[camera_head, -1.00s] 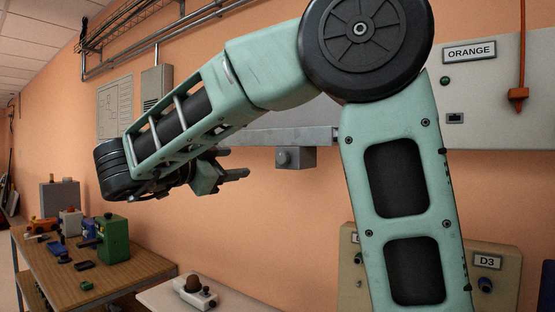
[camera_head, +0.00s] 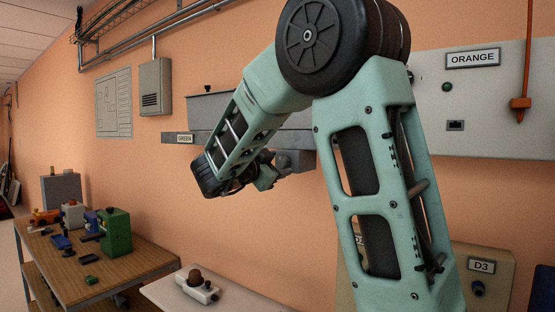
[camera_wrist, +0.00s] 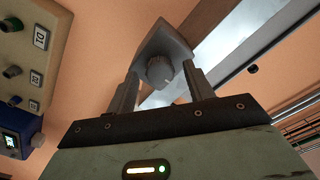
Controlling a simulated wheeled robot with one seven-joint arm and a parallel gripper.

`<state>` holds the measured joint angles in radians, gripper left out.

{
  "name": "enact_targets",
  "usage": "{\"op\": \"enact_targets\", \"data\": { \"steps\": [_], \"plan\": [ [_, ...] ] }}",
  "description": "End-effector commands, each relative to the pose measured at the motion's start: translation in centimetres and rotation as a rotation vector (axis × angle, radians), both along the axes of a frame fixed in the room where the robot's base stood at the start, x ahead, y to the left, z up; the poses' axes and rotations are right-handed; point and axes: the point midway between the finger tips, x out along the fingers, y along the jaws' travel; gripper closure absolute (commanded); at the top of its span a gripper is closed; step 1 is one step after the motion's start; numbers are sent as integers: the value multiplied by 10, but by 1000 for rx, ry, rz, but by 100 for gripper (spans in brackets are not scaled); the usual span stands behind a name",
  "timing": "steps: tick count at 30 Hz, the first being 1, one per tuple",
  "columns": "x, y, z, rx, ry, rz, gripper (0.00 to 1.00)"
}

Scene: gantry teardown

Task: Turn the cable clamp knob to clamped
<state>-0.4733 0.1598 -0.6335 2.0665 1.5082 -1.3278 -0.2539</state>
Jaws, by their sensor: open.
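The cable clamp knob (camera_wrist: 159,70) is a small dark grey round knob with a light mark, on a grey block (camera_wrist: 163,42) in the wrist view. In the head view the block (camera_head: 299,160) hangs under a grey wall trunk, and the knob is hard to make out behind my gripper. My gripper (camera_wrist: 161,82) is open, with one finger on each side of the knob in the wrist picture. I cannot tell whether the fingertips reach around it or touch it. In the head view my gripper (camera_head: 275,170) is close to the block's left side.
A grey box trunk labelled GREEN (camera_head: 179,138) runs along the wall above. A wooden bench (camera_head: 135,262) with several devices stands at lower left. A light shelf (camera_head: 163,294) with a small device is below. The panel labelled D3 (camera_head: 500,262) is at right.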

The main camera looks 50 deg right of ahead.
Motion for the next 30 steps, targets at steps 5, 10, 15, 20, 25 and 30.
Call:
{"op": "enact_targets", "data": {
  "steps": [5,10,15,20,25,30],
  "plan": [
    [0,-7,0,1,-1,-1,48],
    [0,-7,0,1,-1,0,48],
    [0,-7,0,1,-1,-1,81],
    [0,-7,0,1,-1,-1,92],
    [0,-7,-2,3,-18,0,92],
    [0,-7,-4,8,-82,-2,92]
  ]
}}
